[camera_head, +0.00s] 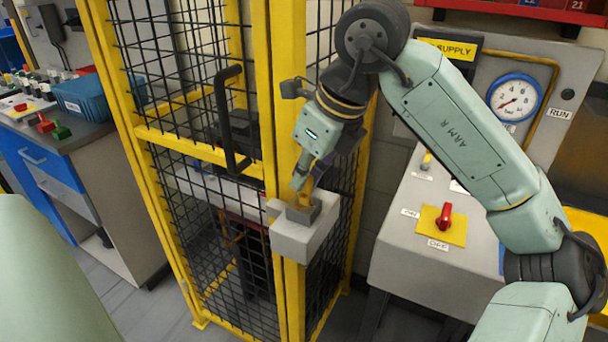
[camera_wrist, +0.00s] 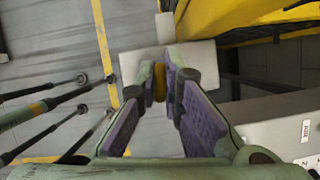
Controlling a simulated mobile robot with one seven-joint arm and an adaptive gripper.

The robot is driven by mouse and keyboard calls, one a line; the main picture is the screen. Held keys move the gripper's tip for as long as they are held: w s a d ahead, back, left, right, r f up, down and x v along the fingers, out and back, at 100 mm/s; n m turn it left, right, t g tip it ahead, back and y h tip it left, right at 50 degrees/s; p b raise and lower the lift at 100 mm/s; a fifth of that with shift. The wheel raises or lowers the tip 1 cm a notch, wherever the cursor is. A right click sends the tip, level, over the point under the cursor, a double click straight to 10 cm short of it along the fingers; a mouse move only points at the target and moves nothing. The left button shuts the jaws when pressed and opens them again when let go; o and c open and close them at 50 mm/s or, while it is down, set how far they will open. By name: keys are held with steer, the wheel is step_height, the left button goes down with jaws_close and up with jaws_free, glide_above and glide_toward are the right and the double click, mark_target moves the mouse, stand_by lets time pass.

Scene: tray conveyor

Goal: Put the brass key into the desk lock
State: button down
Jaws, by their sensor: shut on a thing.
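My gripper (camera_head: 303,186) is shut on the brass key (camera_head: 308,188), low over the pale grey box on the cage's yellow post. In the wrist view the key (camera_wrist: 160,82) is a narrow yellow strip between the purple finger pads. The key's lower end is hidden, so I cannot tell whether it is in the box's dark grey top fitting (camera_head: 304,210) or just above it. The grey control desk (camera_head: 400,245) stands to the right. A small yellow and silver fitting (camera_head: 427,161) on it may be the desk lock; it is too small to be sure.
The yellow mesh cage (camera_head: 150,135) with a black handle (camera_head: 232,120) stands close left of my gripper. The desk carries a red switch (camera_head: 444,217) on a yellow plate. A pressure gauge (camera_head: 515,98) is behind. My arm crosses in front of the desk's panel.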

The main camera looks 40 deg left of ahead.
steer(key=shift+r+p, duration=0.3)
steer(key=shift+r, duration=0.6)
steer(key=shift+r, duration=2)
